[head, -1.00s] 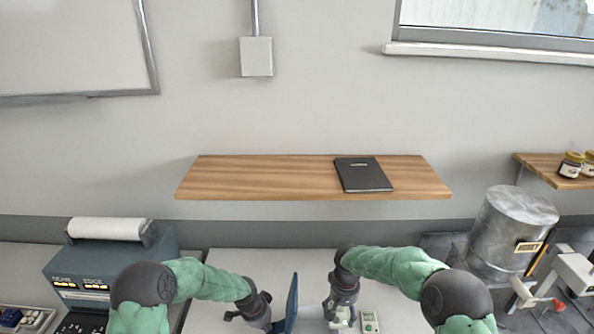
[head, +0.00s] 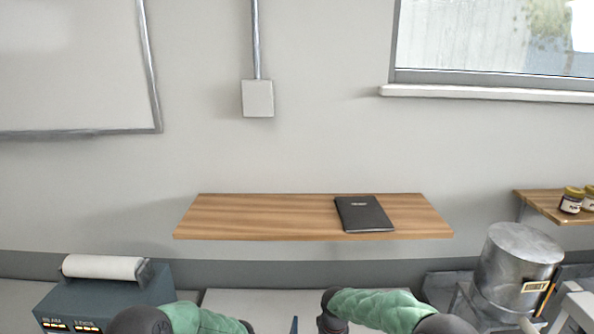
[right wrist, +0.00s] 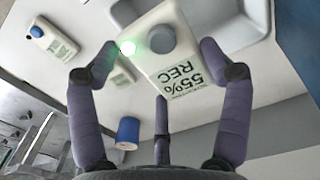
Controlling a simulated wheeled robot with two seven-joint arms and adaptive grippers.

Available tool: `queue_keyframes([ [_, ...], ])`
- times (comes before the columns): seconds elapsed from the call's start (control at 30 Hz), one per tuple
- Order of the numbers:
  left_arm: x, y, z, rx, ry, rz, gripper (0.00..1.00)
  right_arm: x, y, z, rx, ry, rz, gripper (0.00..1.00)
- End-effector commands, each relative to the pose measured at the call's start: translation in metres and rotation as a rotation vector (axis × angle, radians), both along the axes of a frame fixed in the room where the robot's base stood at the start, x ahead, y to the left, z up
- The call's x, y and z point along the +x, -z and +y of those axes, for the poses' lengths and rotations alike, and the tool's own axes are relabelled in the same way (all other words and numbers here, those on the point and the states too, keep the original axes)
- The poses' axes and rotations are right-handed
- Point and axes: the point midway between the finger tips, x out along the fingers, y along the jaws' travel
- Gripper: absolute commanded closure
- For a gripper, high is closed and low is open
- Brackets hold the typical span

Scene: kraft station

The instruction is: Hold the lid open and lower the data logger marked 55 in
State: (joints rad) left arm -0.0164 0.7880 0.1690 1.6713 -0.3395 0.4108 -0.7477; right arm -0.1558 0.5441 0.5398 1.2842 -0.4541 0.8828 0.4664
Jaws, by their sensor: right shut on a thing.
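The data logger (right wrist: 180,65), a cream block printed "55% REC" with a grey knob and a lit green lamp, is between the fingers of my right gripper (right wrist: 158,50) in the right wrist view. That gripper is shut on it. Its print appears upside down. A grey container (right wrist: 262,16) with a rounded opening lies beyond it, at the top right. My left gripper is below the head view.
A blue cylinder (right wrist: 128,132) stands nearby. In the head view, a wooden shelf (head: 260,215) holds a dark folder (head: 362,214).

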Motion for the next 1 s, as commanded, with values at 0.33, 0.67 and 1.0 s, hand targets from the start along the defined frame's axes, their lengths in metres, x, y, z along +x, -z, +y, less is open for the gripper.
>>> queue_keyframes([
  [0.33,-0.003,0.002,-0.001,0.000,0.002,0.006,1.00,0.000,0.005,0.000,0.000,0.000,0.000,0.55],
  [0.67,-0.003,0.002,-0.001,0.000,0.002,0.006,1.00,0.000,0.019,0.000,-0.001,0.000,0.001,0.55],
  [1.0,-0.003,0.002,-0.001,0.000,0.002,0.006,1.00,0.000,0.033,0.000,0.000,0.000,0.000,0.55],
])
